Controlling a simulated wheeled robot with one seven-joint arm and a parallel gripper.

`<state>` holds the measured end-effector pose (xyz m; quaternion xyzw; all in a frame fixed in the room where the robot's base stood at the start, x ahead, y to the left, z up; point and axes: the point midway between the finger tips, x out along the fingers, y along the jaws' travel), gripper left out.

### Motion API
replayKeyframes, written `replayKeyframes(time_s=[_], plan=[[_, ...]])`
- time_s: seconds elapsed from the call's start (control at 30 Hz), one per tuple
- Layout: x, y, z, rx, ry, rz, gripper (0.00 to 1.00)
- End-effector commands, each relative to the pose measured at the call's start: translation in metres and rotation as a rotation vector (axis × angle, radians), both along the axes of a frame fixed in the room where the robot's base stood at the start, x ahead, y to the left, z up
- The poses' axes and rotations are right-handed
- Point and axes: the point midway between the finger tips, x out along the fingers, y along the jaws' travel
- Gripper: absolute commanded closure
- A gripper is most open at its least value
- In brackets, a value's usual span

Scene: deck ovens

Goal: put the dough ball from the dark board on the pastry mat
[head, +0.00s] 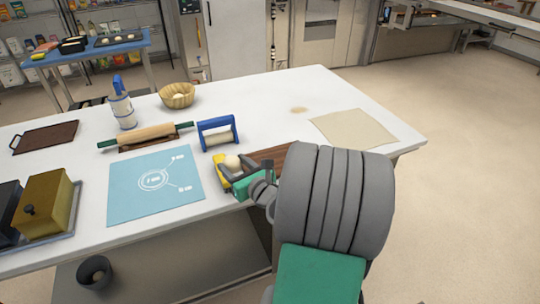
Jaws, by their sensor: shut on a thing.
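The dough ball (232,162) is pale and round, between the fingers of my gripper (233,166), which is shut on it. My gripper is at the left end of the dark board (268,154). Whether the ball touches the board or is lifted cannot be told. My arm hides much of the board. The pastry mat (130,200) is light blue with white markings, flat on the white table to the left of my gripper. Its surface is empty.
A blue-framed roller (217,133) stands just behind my gripper. A rolling pin (145,136) lies behind the mat. A basket (177,95), a bottle (122,108) and a beige cloth (352,129) are on the table. A brass-coloured box (45,207) stands left of the mat.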

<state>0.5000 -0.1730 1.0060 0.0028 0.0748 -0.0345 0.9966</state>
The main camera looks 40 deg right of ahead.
Motion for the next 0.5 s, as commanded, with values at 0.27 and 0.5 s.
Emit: replayKeyframes(time_s=[0.27,0.5], plan=[[-0.047,-0.1,0.025,-0.003,-0.002,-0.22,0.9],[-0.077,-0.139,0.04,-0.001,0.0,-0.296,0.9]])
